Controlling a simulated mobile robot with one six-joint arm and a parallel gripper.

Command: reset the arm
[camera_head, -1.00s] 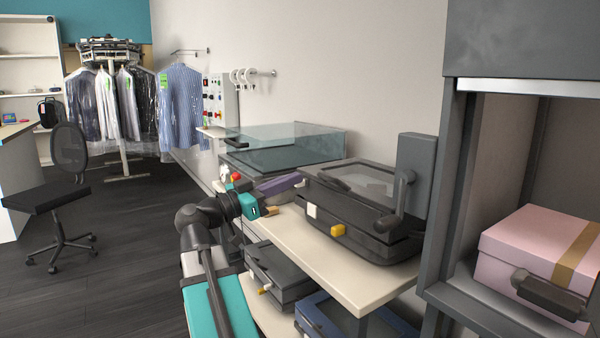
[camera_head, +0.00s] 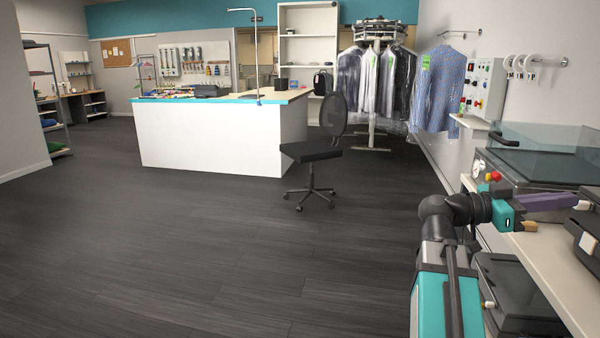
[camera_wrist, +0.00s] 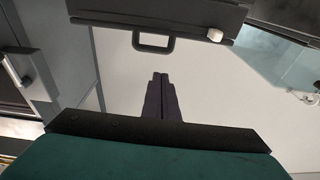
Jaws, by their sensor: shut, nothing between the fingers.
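My arm reaches out at the right of the head view, low over the pale bench (camera_head: 543,248). My gripper (camera_head: 576,201) has dark purple-grey fingers and points to the right, towards a dark lidded case at the picture's edge. In the wrist view my gripper (camera_wrist: 160,77) shows its two fingers side by side, closed together with nothing between them. Beyond the fingertips is the dark case (camera_wrist: 110,14) with its handle (camera_wrist: 154,46); the fingers look apart from it.
A glass-lidded machine (camera_head: 545,160) stands behind my gripper on the bench, and a grey case (camera_head: 515,285) lies below. A control panel (camera_head: 483,85) hangs on the wall. An office chair (camera_head: 318,150) and a white counter (camera_head: 215,138) stand beyond. The floor at left is clear.

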